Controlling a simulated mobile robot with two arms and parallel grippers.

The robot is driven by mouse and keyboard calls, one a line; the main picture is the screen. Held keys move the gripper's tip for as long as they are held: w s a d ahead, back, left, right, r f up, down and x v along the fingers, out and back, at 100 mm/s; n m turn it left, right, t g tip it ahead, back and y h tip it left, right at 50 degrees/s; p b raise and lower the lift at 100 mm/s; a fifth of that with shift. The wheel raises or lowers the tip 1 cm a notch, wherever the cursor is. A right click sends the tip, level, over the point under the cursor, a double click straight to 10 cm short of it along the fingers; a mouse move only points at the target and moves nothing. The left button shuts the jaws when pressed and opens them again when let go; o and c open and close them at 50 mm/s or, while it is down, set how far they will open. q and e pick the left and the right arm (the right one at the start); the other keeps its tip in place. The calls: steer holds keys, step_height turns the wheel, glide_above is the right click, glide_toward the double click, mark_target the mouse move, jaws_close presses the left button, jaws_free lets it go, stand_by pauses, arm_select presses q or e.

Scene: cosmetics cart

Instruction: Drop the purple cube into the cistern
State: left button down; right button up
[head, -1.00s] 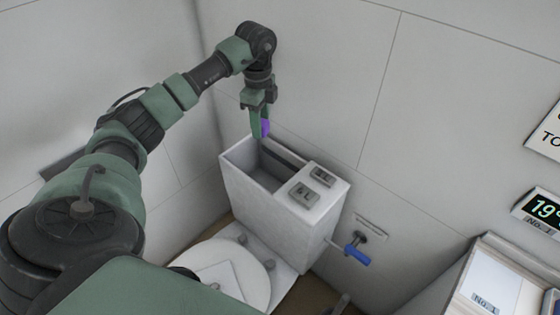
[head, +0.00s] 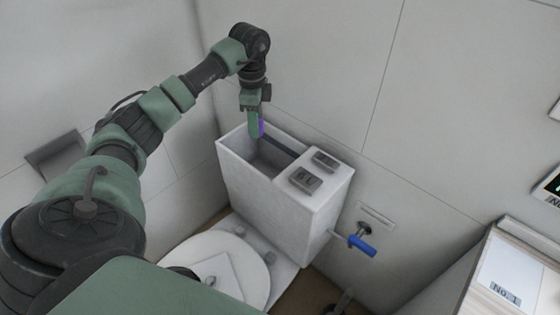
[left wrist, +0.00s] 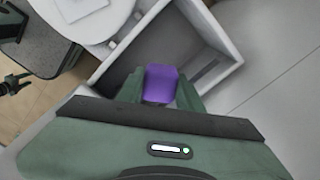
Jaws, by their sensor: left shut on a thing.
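The purple cube (head: 261,127) is held in my left gripper (head: 255,130). In the left wrist view the purple cube (left wrist: 160,84) sits between the two green fingers, with the open cistern behind it. The white cistern (head: 265,200) stands against the wall with its left part open on top. My left gripper points down over the back left of that opening, its tips about at rim height. I cannot tell exactly how far the cube is above or inside the rim. My right gripper is not in view.
Two grey labelled blocks (head: 306,180) rest on the cistern's right top. A blue-handled valve (head: 361,245) sits on the wall to the right. The toilet lid (head: 215,268) is below the cistern. A box marked No.1 (head: 505,290) stands at the lower right.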

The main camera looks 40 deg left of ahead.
arm_select(q)
steer(key=c, duration=0.9)
jaws_free()
steer(key=shift+o, duration=0.2)
steer(key=shift+r, duration=0.1)
step_height(320, 180, up, 8)
steer(key=shift+f, duration=0.15)
steer(key=shift+f, duration=0.1)
